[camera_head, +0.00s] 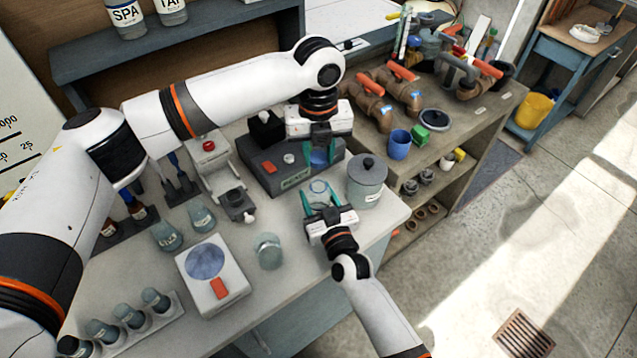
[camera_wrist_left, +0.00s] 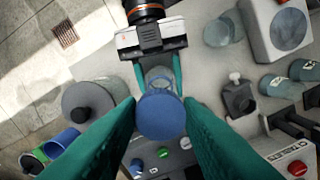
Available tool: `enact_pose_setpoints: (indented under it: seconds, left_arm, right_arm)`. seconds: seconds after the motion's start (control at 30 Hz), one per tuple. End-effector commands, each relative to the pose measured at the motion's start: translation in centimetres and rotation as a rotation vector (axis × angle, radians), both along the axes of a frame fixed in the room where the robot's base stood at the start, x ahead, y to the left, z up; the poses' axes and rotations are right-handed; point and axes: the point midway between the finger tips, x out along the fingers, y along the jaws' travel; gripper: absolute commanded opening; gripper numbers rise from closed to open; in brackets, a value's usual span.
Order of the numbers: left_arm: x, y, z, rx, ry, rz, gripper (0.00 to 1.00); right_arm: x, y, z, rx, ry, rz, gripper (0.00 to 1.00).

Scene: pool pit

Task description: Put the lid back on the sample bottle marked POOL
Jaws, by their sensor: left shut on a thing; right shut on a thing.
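My left gripper (camera_head: 320,156) is shut on a round blue lid (camera_wrist_left: 160,117), held flat between its green fingers. My right gripper (camera_head: 322,192) is shut on a clear glass bottle (camera_wrist_left: 158,76), which stands upright with its round mouth (camera_head: 318,186) facing up. In the left wrist view the lid partly overlaps the bottle. In the head view the lid is held just beyond the bottle mouth; I cannot tell the exact height gap. The marking on the held bottle cannot be read.
A grey-lidded jar (camera_head: 367,182) stands close right of the grippers. A dark instrument box (camera_head: 285,168) is behind. A scale (camera_head: 211,275), a clear beaker (camera_head: 268,250), small bottles (camera_head: 167,236) and a bottle rack (camera_head: 118,330) are left. Bench space around the beaker is free.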

Motion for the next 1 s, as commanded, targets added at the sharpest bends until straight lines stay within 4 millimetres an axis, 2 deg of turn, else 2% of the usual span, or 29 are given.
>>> enact_pose_setpoints:
  seconds: [0.1, 0.27, 0.77, 1.0]
  left_arm:
    - [-0.1, 0.0, -1.9, 0.001, 0.004, 0.0, 0.12]
    - [-0.1, 0.0, -4.0, 0.005, 0.003, 0.0, 0.12]
    - [-0.1, 0.0, -4.2, 0.005, 0.001, 0.0, 0.12]
    - [-0.1, 0.0, -5.2, 0.006, 0.003, 0.0, 0.12]
  right_arm:
    - [0.0, 0.0, 0.0, 0.0, 0.0, 0.0, 0.09]
    - [0.0, 0.0, 0.0, 0.0, 0.0, 0.0, 0.09]
    - [0.0, 0.0, 0.0, 0.0, 0.0, 0.0, 0.09]
    - [0.0, 0.0, 0.0, 0.0, 0.0, 0.0, 0.09]
